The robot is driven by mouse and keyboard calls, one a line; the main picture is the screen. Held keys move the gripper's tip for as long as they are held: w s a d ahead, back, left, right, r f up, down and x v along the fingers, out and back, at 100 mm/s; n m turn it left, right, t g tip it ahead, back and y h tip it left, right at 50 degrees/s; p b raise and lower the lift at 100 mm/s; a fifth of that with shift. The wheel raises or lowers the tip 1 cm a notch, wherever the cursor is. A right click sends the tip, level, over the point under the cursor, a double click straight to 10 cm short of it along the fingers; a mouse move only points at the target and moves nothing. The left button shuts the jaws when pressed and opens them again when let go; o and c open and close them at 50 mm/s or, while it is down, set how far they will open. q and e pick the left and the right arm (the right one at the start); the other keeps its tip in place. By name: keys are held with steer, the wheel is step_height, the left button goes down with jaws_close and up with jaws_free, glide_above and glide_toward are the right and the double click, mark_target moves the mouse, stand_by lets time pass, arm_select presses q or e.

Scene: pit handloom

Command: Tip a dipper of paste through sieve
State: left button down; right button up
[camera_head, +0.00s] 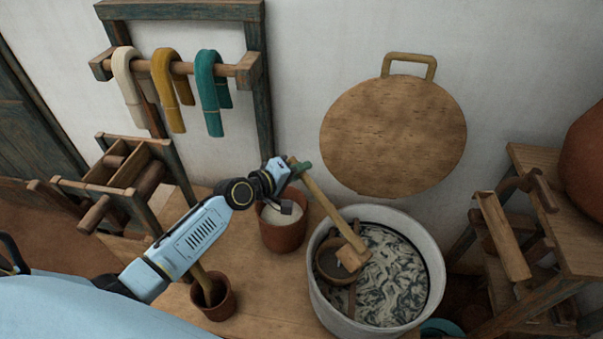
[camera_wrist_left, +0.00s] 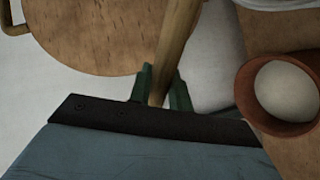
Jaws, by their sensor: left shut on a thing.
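My left gripper (camera_head: 299,168), with green fingers, is shut on the upper end of a long wooden dipper handle (camera_head: 322,204). In the left wrist view the handle (camera_wrist_left: 176,45) passes between the fingers (camera_wrist_left: 161,88). The dipper's blocky wooden head (camera_head: 352,257) hangs low over a round brown-rimmed sieve (camera_head: 322,269) at the left inside a pale vat (camera_head: 314,292). I cannot tell whether the head touches the sieve, or what is in it. The vat holds dark and white swirled liquid. A clay pot (camera_head: 283,238) of white paste stands left of the vat. My right gripper is not in view.
A small clay pot (camera_head: 219,304) with a stick stands at the table's front. A round wooden board (camera_head: 392,135) with a handle is behind the vat. A rack with coloured hanks (camera_head: 168,90) is at back left. A wooden stand (camera_head: 555,190) is right. Bare tabletop (camera_head: 265,290) lies left of the vat.

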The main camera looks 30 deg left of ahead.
arm_select(q)
steer(key=a+f+b, duration=0.1)
steer(key=b, duration=0.1)
steer(key=w+a+f+n+b, duration=0.1)
steer(key=f+b, duration=0.1)
steer(key=f+n+h+b, duration=0.1)
steer(key=b, duration=0.1)
steer(key=shift+w+a+f+g, duration=0.25)
steer(key=shift+a+f+g, duration=0.05)
steer(key=shift+a, duration=0.1)
stand_by(0.5)
steer(key=shift+d, duration=0.1)
stand_by(1.0)
